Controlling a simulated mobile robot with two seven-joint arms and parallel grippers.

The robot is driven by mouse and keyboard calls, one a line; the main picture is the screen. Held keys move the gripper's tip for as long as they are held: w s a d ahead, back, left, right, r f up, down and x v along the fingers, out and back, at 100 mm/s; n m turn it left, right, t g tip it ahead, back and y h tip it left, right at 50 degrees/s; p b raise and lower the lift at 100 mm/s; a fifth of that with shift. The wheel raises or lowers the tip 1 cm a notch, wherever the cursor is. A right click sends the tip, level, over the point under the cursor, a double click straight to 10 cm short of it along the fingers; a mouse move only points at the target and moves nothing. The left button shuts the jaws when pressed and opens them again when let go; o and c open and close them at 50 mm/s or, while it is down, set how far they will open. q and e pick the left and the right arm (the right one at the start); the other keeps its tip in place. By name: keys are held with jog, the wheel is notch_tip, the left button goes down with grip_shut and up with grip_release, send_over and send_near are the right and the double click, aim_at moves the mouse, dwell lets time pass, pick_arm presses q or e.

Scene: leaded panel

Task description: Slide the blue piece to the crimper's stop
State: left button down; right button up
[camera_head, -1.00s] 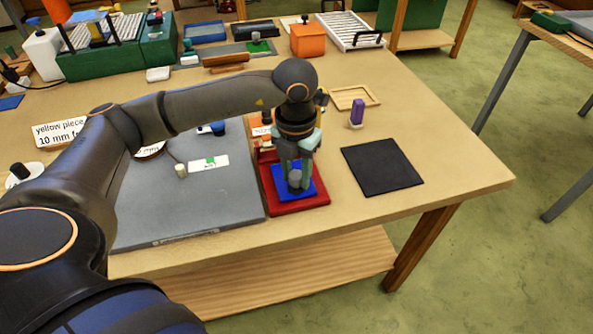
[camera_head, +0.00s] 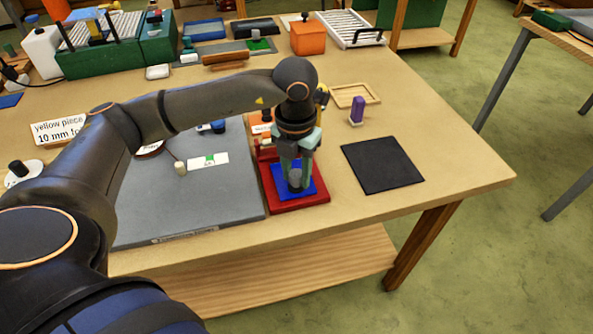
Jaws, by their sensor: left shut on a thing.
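The blue piece (camera_head: 309,191) is a flat blue plate lying on the red base of the crimper (camera_head: 303,203). My left gripper (camera_head: 296,181) comes down over it from above, with its fingers closed around a small grey knob or post at the middle of the blue piece. The fingers hide part of the piece. The upper part of the crimper stands behind the gripper and is mostly covered by my arm, so its stop cannot be made out clearly. My right gripper is out of the picture.
A grey board (camera_head: 222,204) lies left of the crimper, with a white and green card (camera_head: 207,162) on it. A black mat (camera_head: 382,165) lies to the right. A purple block (camera_head: 356,111) and a wooden tray (camera_head: 371,95) are behind. The table's front edge is close.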

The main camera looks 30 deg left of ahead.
pick_arm(q)
jog(key=shift+w+a, duration=0.6)
jog(key=shift+a, duration=0.1)
dwell(0.7)
jog(key=shift+c, duration=2.2)
grip_release()
notch_tip(320, 180, up, 12)
jog(key=shift+s+r, duration=0.15)
jog(key=shift+r, duration=0.1)
